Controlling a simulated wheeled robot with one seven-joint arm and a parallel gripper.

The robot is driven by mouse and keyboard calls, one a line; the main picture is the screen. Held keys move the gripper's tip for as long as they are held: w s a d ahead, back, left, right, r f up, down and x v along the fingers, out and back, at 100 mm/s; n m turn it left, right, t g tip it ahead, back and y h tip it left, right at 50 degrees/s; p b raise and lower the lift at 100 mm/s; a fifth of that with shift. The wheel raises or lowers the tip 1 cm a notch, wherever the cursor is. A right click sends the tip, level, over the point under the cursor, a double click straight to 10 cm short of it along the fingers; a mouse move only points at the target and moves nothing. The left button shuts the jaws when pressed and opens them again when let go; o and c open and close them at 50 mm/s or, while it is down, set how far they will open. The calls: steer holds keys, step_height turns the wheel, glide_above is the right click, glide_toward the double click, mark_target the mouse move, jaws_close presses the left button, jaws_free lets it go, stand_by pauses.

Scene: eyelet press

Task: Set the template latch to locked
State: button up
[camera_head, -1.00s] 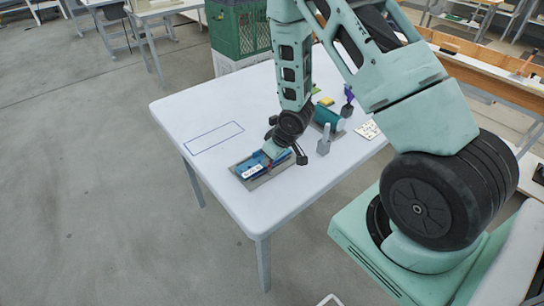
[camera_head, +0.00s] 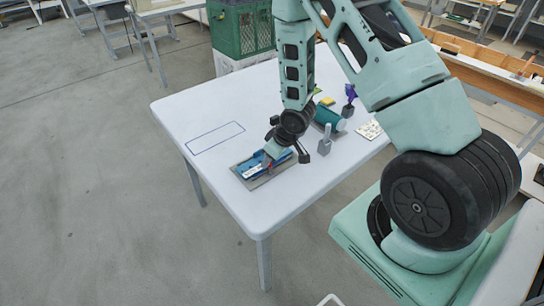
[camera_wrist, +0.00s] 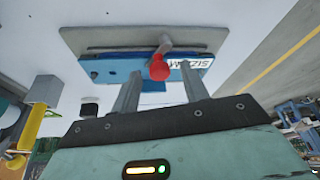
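The template (camera_wrist: 115,68) is a blue block on a grey plate (camera_wrist: 75,40) with a white size label (camera_wrist: 190,62), which reads reversed in the wrist view. It lies on the table near its front edge and shows in the head view (camera_head: 254,169). In the head view my gripper (camera_head: 277,155) covers part of the template.
A teal cylinder (camera_head: 327,115), a grey post on a block (camera_head: 325,143) and a purple item (camera_head: 349,98) stand right of my gripper. A blue outlined rectangle (camera_head: 215,137) marks bare tabletop at left. A green crate (camera_head: 242,28) stands behind the table.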

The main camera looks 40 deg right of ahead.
steer(key=p+v, duration=0.3)
steer(key=v, duration=1.4)
steer(key=shift+r, duration=0.25)
